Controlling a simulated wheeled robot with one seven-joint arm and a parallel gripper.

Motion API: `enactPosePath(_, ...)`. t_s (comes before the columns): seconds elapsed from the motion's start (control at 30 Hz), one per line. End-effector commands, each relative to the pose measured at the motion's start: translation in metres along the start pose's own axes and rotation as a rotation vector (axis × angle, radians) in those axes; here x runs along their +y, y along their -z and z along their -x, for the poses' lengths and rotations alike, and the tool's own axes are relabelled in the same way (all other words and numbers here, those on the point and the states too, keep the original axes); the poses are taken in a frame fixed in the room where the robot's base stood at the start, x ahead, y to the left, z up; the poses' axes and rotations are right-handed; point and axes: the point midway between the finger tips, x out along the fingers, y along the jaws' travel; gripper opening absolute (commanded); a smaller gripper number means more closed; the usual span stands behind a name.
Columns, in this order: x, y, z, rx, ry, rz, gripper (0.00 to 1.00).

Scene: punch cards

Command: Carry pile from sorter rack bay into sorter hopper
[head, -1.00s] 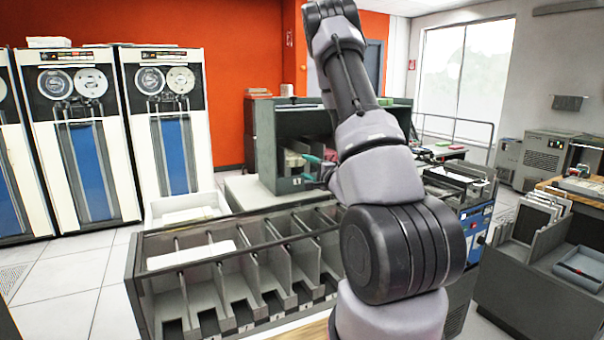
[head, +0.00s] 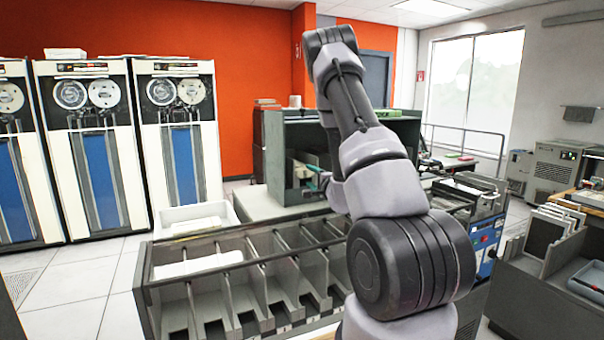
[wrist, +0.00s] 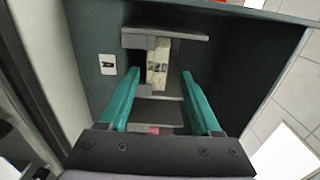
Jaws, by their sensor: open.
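A cream pile of cards (wrist: 158,62) stands upright in a small grey bay (wrist: 190,32) inside a dark grey-green cabinet in the wrist view. My gripper (wrist: 155,88) is open and empty. Its two teal fingers point at the bay, one to each side of the pile's line, with the pile beyond them. In the head view my gripper (head: 318,182) is at the open front of the cabinet (head: 289,135), partly hidden by my arm. I cannot tell for sure which part is the sorter hopper.
A long rack of open grey bays (head: 245,285) runs across the foreground, with a white stack lying over its left end. A white tray (head: 195,218) sits behind it. A machine with a blue panel (head: 485,240) is right of my arm. Floor is clear at left.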

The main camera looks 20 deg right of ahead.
Motion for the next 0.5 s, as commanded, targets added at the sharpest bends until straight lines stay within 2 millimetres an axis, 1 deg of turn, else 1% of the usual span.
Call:
enactPosePath(0.1,0.000,-0.001,-0.013,-0.002,0.000,0.001,0.65)
enactPosePath(0.5,0.001,-0.001,-0.052,-0.001,0.000,0.000,0.65)
